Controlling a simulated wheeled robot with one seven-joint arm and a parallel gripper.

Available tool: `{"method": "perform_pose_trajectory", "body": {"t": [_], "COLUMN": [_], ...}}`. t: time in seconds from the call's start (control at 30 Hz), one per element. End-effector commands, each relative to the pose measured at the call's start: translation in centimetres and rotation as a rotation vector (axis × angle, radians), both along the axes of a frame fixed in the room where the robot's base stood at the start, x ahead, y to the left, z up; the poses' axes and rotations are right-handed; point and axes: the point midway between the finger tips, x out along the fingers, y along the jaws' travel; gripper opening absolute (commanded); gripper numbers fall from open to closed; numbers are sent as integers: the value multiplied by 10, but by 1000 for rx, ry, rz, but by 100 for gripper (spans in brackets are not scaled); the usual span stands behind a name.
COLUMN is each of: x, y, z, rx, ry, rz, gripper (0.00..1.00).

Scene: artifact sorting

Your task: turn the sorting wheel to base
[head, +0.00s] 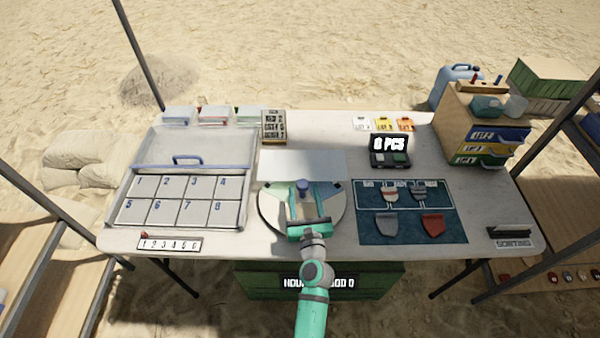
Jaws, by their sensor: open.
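The sorting wheel (267,211) is a round disc at the front middle of the table. I cannot tell whether the fingers touch the knob or wheel. My gripper and wrist hide the wheel's middle and front, and no "base" mark is readable on it.
A numbered tray (128,196) lies left of the wheel, and a dark blue mat (408,232) with several sherds lies right. A wooden drawer unit (450,115) is at the back right. A white sheet (280,163) lies behind the wheel.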

Motion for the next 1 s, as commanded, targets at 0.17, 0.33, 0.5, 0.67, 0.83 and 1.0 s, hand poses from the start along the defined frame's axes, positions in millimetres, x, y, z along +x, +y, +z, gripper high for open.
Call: {"method": "perform_pose_trajectory", "body": {"t": [0.17, 0.33, 0.5, 0.67, 0.83, 1.0], "x": [32, 57, 74, 80, 81, 81], "y": [4, 9, 11, 13, 14, 13], "z": [1, 1, 1, 0, 0, 0], "rx": [-4, -4, -3, -4, -4, -4], "ry": [-2, -1, -1, 0, -1, -1], "rz": [1, 3, 3, 4, 4, 4], "gripper": [51, 51, 51, 51, 51, 34]}}
